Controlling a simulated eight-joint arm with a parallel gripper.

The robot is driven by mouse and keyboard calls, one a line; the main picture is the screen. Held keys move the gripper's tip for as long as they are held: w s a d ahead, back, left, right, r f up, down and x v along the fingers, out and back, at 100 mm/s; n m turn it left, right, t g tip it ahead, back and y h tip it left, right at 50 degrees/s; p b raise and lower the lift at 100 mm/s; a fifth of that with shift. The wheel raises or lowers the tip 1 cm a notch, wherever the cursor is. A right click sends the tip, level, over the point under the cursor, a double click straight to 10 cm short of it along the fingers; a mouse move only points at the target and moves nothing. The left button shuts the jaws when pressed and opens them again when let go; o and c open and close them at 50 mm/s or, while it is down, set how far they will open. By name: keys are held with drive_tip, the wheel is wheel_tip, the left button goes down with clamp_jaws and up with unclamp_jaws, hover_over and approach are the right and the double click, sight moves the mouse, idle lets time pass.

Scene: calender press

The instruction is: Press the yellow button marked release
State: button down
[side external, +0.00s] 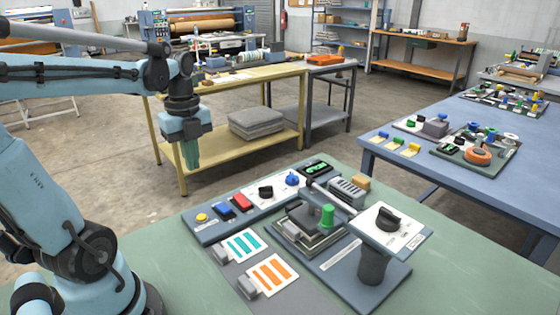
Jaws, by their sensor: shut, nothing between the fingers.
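A small round yellow button (201,217) sits at the left end of a blue-grey control panel (213,230) on the green table. The lettering near it is too small to read. My gripper (191,166) points down, with its green fingers shut and empty. In the picture it is above and slightly left of the yellow button, with a clear gap between them. How far it stands from the button in depth is hard to tell. Nothing hides the button.
Right of the button are a blue switch (222,209), a red button (242,203), a black knob (265,191) and a blue knob (292,178). A green knob (328,216) and a raised white dial panel (405,238) stand further right. Striped cards (270,274) lie in front.

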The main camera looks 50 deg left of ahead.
sight(202, 216)
wheel_tip(202, 216, down, 13)
drive_tip(key=shift+f, duration=0.2)
idle(0.6)
drive_tip(key=shift+f, duration=0.85)
wheel_tip(202, 216, up, 14)
drive_tip(key=shift+r, duration=0.25)
idle(0.7)
idle(0.6)
